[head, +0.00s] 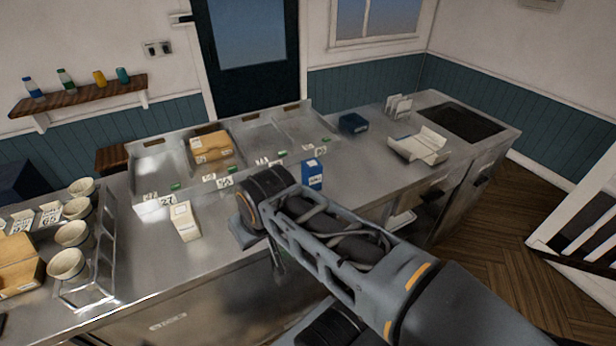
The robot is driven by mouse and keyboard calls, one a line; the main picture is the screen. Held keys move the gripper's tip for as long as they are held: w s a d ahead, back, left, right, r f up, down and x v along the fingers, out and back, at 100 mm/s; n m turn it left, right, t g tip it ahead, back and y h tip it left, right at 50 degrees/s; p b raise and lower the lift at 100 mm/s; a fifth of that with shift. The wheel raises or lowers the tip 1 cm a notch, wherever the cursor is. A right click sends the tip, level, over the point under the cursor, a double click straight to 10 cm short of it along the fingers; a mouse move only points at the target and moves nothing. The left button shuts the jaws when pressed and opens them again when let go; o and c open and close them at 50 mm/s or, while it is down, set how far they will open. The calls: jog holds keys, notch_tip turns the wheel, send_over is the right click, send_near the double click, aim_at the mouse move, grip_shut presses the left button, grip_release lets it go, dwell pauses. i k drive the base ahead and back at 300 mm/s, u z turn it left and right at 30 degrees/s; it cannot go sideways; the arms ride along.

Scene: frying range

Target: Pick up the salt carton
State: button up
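Two small cartons stand on the steel counter (245,225), and no label that says salt is readable on either. One is a cream carton (186,222) left of my arm's end. The other is a blue carton (312,173) with a white patch, just behind my arm. My gripper (275,258) hangs at the front edge of the counter, right of the cream carton and apart from it. My own arm hides much of the gripper, so its fingers and anything between them are unclear.
Steel bins with a cardboard box (211,147) line the back. A rack of cups (72,234) stands at the left. An open white carton (418,146), a dark blue box (353,123) and a dark hob (461,121) are at the right. Counter between cream carton and arm is clear.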

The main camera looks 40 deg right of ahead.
aim_at(311, 168)
jog(key=z, duration=0.05)
jog(key=k, duration=0.5)
jog(key=u, duration=1.05)
jog(key=i, duration=0.9)
jog(key=z, duration=2.2)
